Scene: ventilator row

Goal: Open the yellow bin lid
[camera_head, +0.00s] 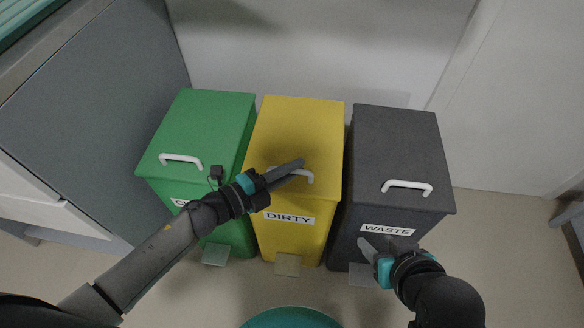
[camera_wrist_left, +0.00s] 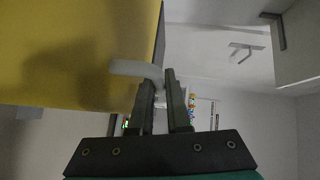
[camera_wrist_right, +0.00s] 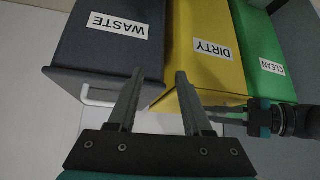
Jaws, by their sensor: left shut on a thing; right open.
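The yellow bin (camera_head: 287,240) labelled DIRTY stands in the middle of three bins. Its yellow lid (camera_head: 298,130) is down, with a white handle (camera_head: 309,176) near the front edge. My left gripper (camera_head: 296,170) reaches over the front of the lid and is shut on the handle. The handle (camera_wrist_left: 135,68) also shows between its fingers in the left wrist view, where the fingers hide part of it. My right gripper (camera_head: 374,246) is open and empty in front of the dark bin; its fingers (camera_wrist_right: 155,95) stand apart in the right wrist view.
A green bin (camera_head: 205,125) stands left of the yellow one, and a dark WASTE bin (camera_head: 400,150) stands close on its right. Both lids are down with white handles. Pedals (camera_head: 288,264) stick out at the bins' feet. A white wall is behind, and a grey cabinet (camera_head: 95,100) is at left.

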